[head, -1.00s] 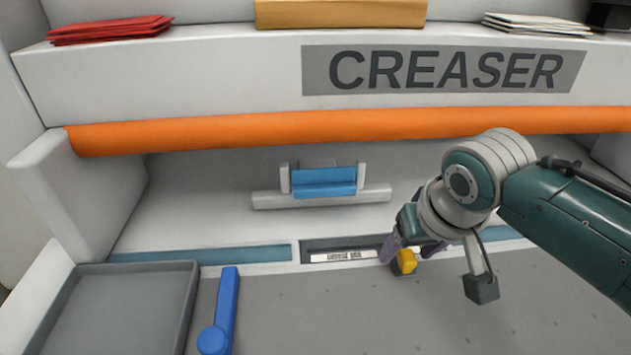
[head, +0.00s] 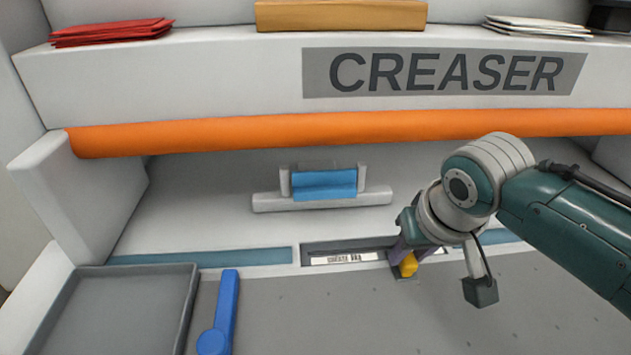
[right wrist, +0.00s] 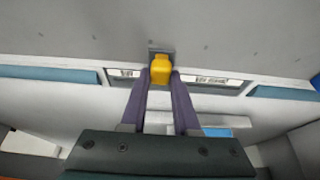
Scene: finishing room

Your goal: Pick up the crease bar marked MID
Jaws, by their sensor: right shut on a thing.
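A dark recess (head: 318,247) at the front edge of the creaser holds a pale strip (head: 346,258) with small lettering that seems to read CREASE BAR. I cannot read MID on anything. A yellow knob (head: 408,265) on a small dark mount sits at the recess's right part, by the grey surface. My right gripper (head: 401,258) is shut on the yellow knob. In the right wrist view, the purple fingers (right wrist: 161,87) sit on both sides of the yellow knob (right wrist: 160,68). The gripper hides part of the recess. My left gripper is not in view.
A blue handle (head: 226,305) and an empty grey tray (head: 190,275) are at the front left. A blue block (head: 324,184) in a pale holder stands inside the creaser, under the orange bar (head: 300,130). The grey surface (head: 330,315) in front is clear.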

